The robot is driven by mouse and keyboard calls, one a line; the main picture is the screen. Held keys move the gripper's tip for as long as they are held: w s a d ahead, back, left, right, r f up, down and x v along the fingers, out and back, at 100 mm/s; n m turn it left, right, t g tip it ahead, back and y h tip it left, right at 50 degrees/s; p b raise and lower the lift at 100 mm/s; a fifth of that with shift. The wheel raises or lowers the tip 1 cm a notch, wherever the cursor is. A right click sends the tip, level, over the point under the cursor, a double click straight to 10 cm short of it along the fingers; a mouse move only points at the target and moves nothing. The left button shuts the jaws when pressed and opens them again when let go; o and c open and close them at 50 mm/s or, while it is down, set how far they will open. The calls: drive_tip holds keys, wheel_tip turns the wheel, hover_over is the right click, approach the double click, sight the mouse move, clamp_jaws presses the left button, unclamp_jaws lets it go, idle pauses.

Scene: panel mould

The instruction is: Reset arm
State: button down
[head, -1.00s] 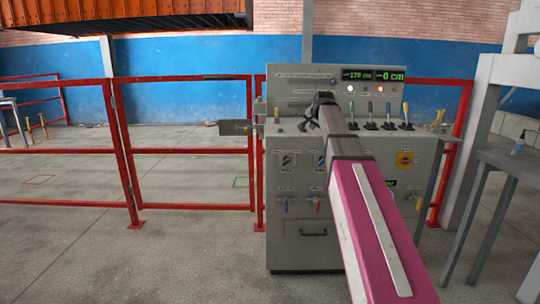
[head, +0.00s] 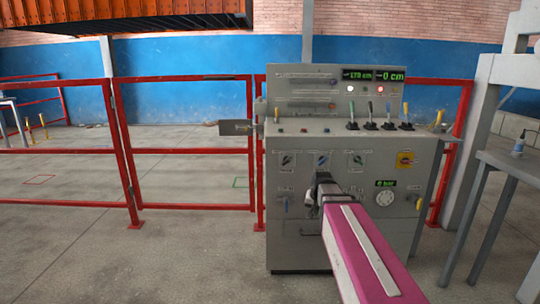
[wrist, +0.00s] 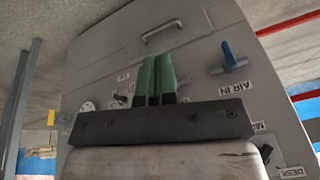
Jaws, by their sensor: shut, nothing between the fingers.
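My arm reaches forward from the bottom of the head view, with its pink and white link in front. My gripper (head: 321,182) is low in front of the grey control cabinet (head: 290,252). In the wrist view its two green fingers (wrist: 156,76) are pressed together with nothing between them. They point at the cabinet's front near the drawer handle (wrist: 162,31) and the blue "AIR IN" valve (wrist: 229,58). The gripper hides part of the lower panel in the head view. I cannot tell the exact gap to the cabinet.
Black-based levers (head: 380,122) stand on the cabinet's ledge, below the green displays (head: 372,76). A round dial (head: 385,198) is right of my gripper. Red railings (head: 190,150) run left. A grey table (head: 505,165) stands right.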

drive_tip(key=s+f+n+g, duration=0.3)
drive_tip(key=s+f, duration=1)
drive_tip(key=s, duration=0.4)
drive_tip(key=shift+s, duration=0.25)
